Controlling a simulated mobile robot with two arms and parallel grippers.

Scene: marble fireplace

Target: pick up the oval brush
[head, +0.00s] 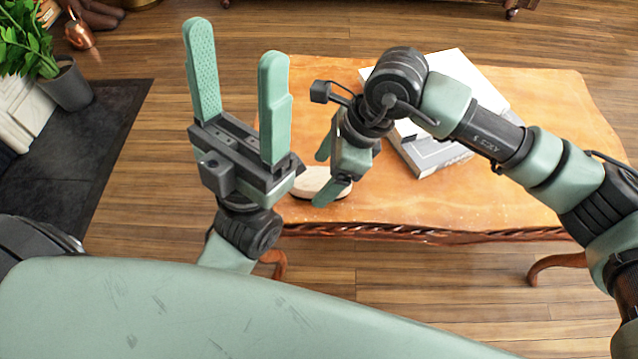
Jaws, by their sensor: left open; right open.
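The oval brush (306,184), with a pale wooden top and a dark lower edge, lies near the left front edge of the wooden table (540,110). My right gripper (321,178) is open, its fingers pointing left at the brush, and it covers the brush's right part. Whether the fingers touch the brush or are only above it, I cannot tell. My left gripper (236,40) is open and empty, fingers pointing up in the picture, to the left of the brush and the table.
A stack of white and grey books or boxes (450,75) lies on the table behind my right arm. A potted plant (66,85) and a copper vessel (78,33) stand at the upper left. The right part of the tabletop is bare.

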